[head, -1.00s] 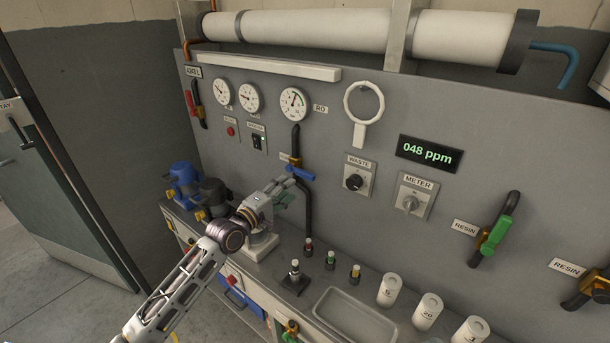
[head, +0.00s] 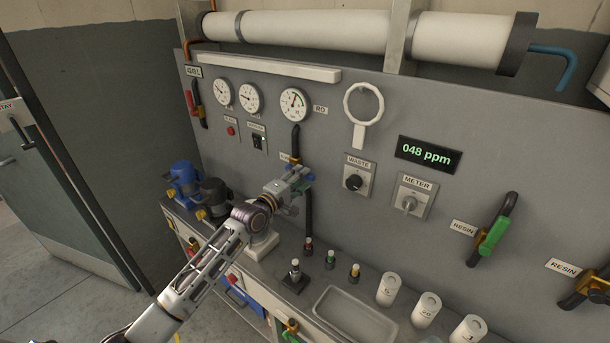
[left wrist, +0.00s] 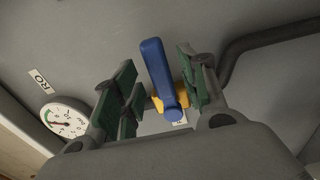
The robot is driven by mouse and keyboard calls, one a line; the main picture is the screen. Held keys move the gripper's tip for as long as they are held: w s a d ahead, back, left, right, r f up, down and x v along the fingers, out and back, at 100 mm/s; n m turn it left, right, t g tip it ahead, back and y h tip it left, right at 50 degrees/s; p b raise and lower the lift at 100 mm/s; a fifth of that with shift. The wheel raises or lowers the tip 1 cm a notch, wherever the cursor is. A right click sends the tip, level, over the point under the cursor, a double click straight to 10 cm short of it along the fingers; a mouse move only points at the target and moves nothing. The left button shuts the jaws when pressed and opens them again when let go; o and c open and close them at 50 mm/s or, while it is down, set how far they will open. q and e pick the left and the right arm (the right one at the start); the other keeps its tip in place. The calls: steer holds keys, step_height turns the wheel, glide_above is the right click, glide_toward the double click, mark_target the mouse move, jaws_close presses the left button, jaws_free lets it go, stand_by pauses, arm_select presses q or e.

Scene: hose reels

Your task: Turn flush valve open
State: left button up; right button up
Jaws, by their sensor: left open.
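The flush valve appears to be the blue-handled valve on the black pipe below the RO gauge; its label is too small to read. In the left wrist view its blue lever (left wrist: 159,70) and yellow body (left wrist: 184,93) show between my finger pads. In the head view the gripper mostly hides the lever, with part of the valve (head: 291,159) showing above. My left gripper (head: 301,179) is open at the valve, its green-padded fingers (left wrist: 163,88) on either side of the lever. I cannot tell whether a pad touches it. My right gripper is not in view.
The RO gauge (head: 293,104) is above the valve, and the WASTE knob (head: 353,182) is to its right. Blue and dark pumps (head: 184,181) stand on the bench at left. Small capped bottles (head: 330,258), a tray (head: 357,316) and white cups (head: 390,289) stand along the bench.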

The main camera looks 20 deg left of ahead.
arm_select(q)
steer(key=shift+x, duration=1.45)
jaws_close()
